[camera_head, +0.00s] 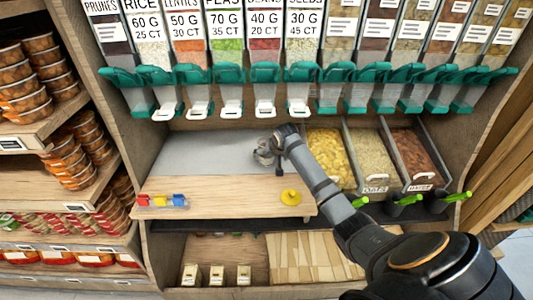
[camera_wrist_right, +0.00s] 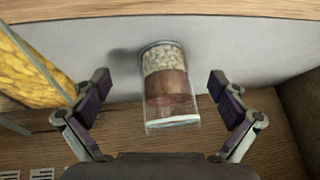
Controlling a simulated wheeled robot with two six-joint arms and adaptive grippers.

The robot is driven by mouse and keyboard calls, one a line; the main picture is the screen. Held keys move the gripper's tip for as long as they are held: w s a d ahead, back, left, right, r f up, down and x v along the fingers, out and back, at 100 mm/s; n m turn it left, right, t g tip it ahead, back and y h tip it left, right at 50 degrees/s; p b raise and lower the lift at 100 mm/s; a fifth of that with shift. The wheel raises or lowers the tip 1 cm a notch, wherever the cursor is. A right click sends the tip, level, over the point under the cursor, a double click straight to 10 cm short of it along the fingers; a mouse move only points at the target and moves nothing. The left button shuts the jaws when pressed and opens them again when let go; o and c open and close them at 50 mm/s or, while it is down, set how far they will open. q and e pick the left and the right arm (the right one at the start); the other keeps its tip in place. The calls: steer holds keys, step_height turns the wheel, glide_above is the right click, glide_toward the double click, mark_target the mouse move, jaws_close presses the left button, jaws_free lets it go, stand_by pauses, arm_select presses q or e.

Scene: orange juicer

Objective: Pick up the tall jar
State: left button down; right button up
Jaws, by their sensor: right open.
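The tall jar (camera_wrist_right: 170,86) is clear, with pale beans or seeds, a brown layer and a reddish layer visible inside. In the right wrist view it stands between the two fingers of my right gripper (camera_wrist_right: 170,98), with a gap on both sides. My right gripper is open and does not touch the jar. In the head view my right gripper (camera_head: 270,155) is over the grey counter, and the jar (camera_head: 263,157) is partly hidden by it. My left gripper is not in view.
A yellow lid-like disc (camera_head: 290,197) and small red, blue and yellow items (camera_head: 162,200) lie on the wooden front ledge (camera_head: 230,195). Food bins (camera_head: 326,150) stand close on the right. Dispensers with teal spouts (camera_head: 230,85) hang above. The grey counter (camera_head: 205,152) is clear to the left.

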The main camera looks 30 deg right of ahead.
steer(key=w, duration=0.3)
steer(key=w+d+f, duration=0.1)
steer(key=shift+w, duration=0.35)
steer(key=shift+f, duration=0.1)
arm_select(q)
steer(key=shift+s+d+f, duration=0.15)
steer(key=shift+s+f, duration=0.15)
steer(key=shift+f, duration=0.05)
arm_select(e)
steer(key=shift+c, duration=0.8)
steer(key=c, duration=1.6)
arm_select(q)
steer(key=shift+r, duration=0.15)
